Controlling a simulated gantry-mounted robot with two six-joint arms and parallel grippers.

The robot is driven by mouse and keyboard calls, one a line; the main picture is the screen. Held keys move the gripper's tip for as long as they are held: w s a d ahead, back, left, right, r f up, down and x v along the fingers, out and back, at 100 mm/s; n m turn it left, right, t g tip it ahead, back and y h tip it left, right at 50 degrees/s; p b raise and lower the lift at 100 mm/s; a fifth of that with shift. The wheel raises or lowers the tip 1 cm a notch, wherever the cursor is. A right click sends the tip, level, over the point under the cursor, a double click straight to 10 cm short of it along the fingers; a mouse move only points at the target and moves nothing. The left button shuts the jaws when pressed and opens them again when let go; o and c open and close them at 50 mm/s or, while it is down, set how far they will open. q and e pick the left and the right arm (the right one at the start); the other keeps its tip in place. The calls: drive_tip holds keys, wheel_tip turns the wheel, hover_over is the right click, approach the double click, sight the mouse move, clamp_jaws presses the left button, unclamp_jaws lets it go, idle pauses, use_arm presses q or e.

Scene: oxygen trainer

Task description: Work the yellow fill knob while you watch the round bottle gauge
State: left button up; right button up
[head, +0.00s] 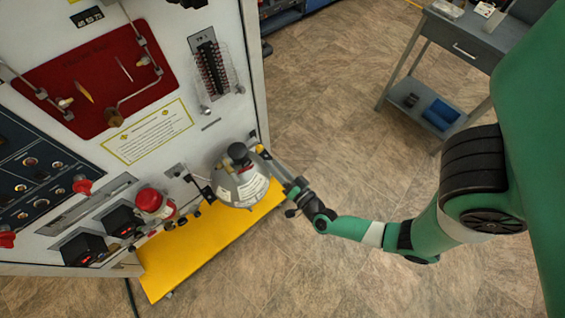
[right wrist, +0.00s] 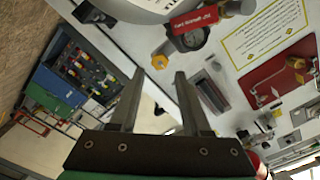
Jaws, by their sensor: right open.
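My right gripper (head: 276,168) reaches in from the right beside the round grey bottle (head: 240,183), which has a black top and a white label. A small yellow knob (head: 259,148) shows at the panel's right edge, just past the fingertips. In the right wrist view my right gripper (right wrist: 159,75) is open and empty, and a small yellow knob (right wrist: 160,62) shows ahead between the fingertips; I cannot tell whether they touch it. The bottle's pale underside (right wrist: 145,8) fills the top there. My left gripper is not in view.
The white panel (head: 185,90) carries a red board (head: 75,75), levers and a red knob (head: 149,200). A yellow base step (head: 215,235) juts out below. In the wrist view a red tag (right wrist: 194,28) hangs near the fingers. A grey desk (head: 465,35) stands back right; floor between is clear.

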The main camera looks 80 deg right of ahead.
drive_tip(key=p+v, duration=0.1)
drive_tip(key=v, duration=0.4)
drive_tip(key=shift+d, duration=0.1)
drive_tip(key=shift+w, duration=0.1)
idle(1.4)
